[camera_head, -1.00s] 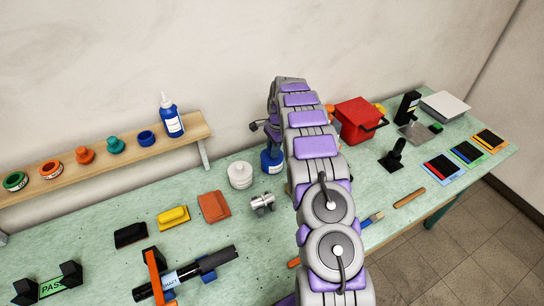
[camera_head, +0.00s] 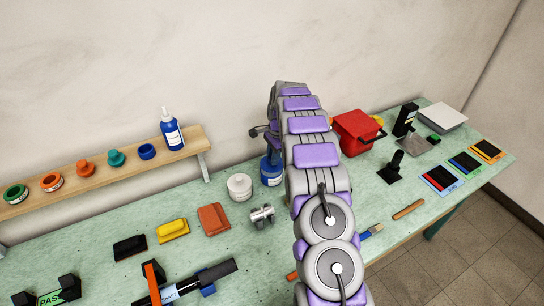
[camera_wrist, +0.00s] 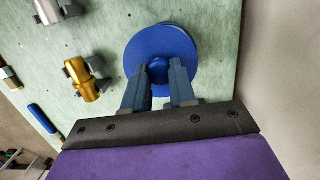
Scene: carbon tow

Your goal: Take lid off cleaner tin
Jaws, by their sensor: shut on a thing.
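The cleaner tin (camera_head: 271,170) is a blue tin with a white label at the back of the bench, partly hidden behind my arm in the head view. In the wrist view its round blue lid (camera_wrist: 137,52) faces the camera. My gripper (camera_wrist: 168,70) is over the lid, with both fingers close together and shut on its middle part. A second blue edge shows beside the lid's rim; I cannot tell whether the lid is apart from the tin.
A white tin (camera_head: 239,187) stands just left of the blue tin. A metal fitting (camera_head: 262,215) lies in front. A red box (camera_head: 356,131) stands to the right. A wooden shelf (camera_head: 110,177) with a blue bottle (camera_head: 172,134) runs along the wall.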

